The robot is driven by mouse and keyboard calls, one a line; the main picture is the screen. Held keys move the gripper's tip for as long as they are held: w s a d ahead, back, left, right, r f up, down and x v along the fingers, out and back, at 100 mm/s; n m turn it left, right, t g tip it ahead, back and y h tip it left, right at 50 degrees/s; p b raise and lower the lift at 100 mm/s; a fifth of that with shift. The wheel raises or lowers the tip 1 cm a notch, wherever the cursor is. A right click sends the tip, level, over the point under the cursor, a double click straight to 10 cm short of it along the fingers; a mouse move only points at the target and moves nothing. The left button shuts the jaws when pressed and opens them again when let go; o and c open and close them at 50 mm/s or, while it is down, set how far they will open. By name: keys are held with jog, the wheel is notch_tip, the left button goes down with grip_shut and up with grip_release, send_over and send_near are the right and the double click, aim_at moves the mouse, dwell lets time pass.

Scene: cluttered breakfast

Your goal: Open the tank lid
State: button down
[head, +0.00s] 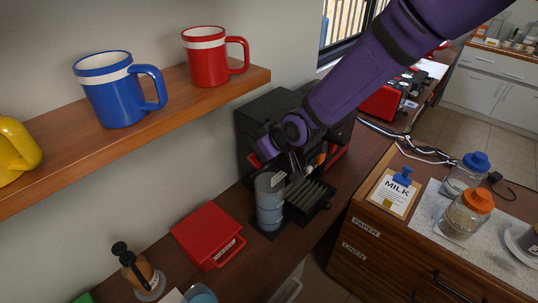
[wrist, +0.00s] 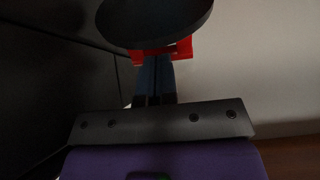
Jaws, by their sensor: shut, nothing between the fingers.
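The black coffee machine (head: 262,108) stands against the wall in the head view, partly covered by my purple arm. A clear ribbed cylinder (head: 270,205), perhaps the tank, stands upright at its front left beside the slatted drip tray (head: 312,197). In the wrist view my gripper (wrist: 153,62) is shut, with its narrow fingers together and empty. A dark round disc (wrist: 155,22) with a red bracket (wrist: 184,48) lies just beyond the fingertips. I cannot tell whether they touch or whether the disc is the tank lid. In the head view the fingertips are not clearly visible.
A wooden shelf (head: 178,110) holds blue (head: 115,92), red (head: 207,58) and yellow (head: 14,150) mugs left of the machine. A red box (head: 208,234) sits on the counter.

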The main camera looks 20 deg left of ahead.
jog(key=shift+w+a+g+h, duration=0.2)
jog(key=shift+a+h, duration=0.3)
jog(key=shift+w+a+g+h, duration=0.2)
jog(key=shift+a+h, duration=0.3)
jog(key=shift+w+a+f, duration=0.1)
jog(key=shift+w+a, duration=0.15)
jog(key=shift+a, duration=0.35)
jog(key=shift+w+a+f, duration=0.1)
jog(key=shift+w+a, duration=0.15)
jog(key=shift+a, duration=0.3)
jog(key=shift+r, duration=0.15)
jog(key=v, duration=0.8)
jog(key=shift+a+r, duration=0.2)
jog(key=shift+r, duration=0.2)
jog(key=shift+d, duration=0.1)
